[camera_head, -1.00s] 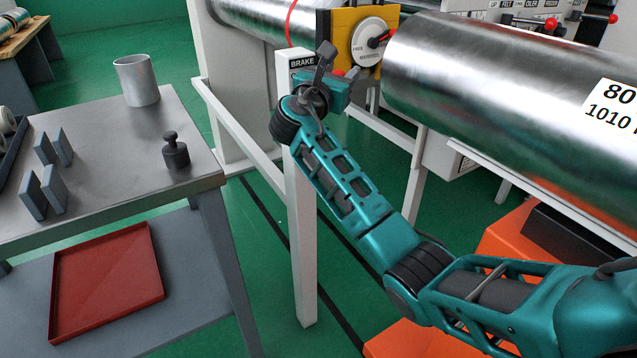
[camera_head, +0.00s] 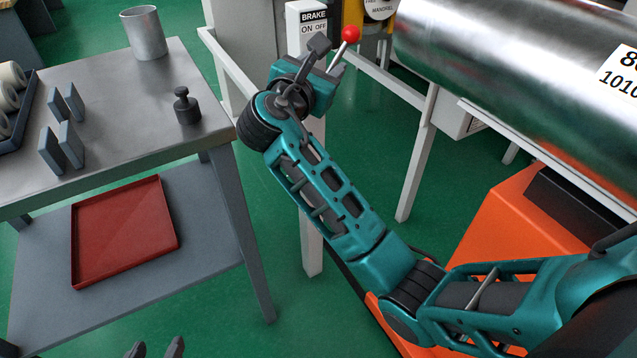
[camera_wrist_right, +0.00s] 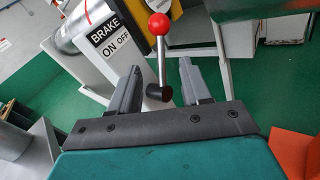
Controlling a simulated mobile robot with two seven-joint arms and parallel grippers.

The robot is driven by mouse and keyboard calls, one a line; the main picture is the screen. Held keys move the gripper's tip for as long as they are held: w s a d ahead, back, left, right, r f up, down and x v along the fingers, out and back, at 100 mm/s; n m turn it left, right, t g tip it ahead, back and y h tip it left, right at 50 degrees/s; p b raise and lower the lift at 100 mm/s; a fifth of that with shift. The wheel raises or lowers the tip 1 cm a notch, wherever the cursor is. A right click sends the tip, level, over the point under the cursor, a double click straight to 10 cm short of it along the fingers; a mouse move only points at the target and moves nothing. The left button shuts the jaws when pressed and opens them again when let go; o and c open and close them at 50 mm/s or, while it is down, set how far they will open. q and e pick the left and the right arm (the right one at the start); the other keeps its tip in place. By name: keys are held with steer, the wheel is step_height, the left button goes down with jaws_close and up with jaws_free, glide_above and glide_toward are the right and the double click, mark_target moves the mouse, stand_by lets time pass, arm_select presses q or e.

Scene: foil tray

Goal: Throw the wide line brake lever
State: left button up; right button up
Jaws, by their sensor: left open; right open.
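The brake lever (camera_head: 342,51) is a silver rod with a red ball, on the white post (camera_head: 309,235) under a BRAKE label (camera_head: 313,17) reading ON OFF. In the head view it leans up and right, towards the OFF side. My right gripper (camera_head: 328,60) is open close to the lever, partly hiding it. In the right wrist view the lever (camera_wrist_right: 161,62) stands between the spread fingers of my gripper (camera_wrist_right: 160,72), with its ball beyond the tips; I see no clear contact. Only the fingertips of my left gripper (camera_head: 155,348) show, apart, at the bottom edge.
A large metal roll (camera_head: 500,60) lies right of the post. A steel table (camera_head: 110,130) at left bears a cup (camera_head: 145,35), a black weight (camera_head: 187,107) and grey plates. A red tray (camera_head: 125,230) lies on its lower shelf. An orange block (camera_head: 500,235) stands at right.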

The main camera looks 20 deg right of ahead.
steer(key=s+a+f+m+y+p, duration=0.3)
steer(key=s+f+m+y+p, duration=0.1)
steer(key=f, duration=0.4)
steer(key=s+a+f+m+y+p, duration=0.3)
steer(key=s+f+m+y+p, duration=0.2)
steer(key=s+f+y, duration=0.2)
steer(key=shift+f+m+y, duration=0.3)
steer(key=shift+f, duration=1)
steer(key=shift+s, duration=0.15)
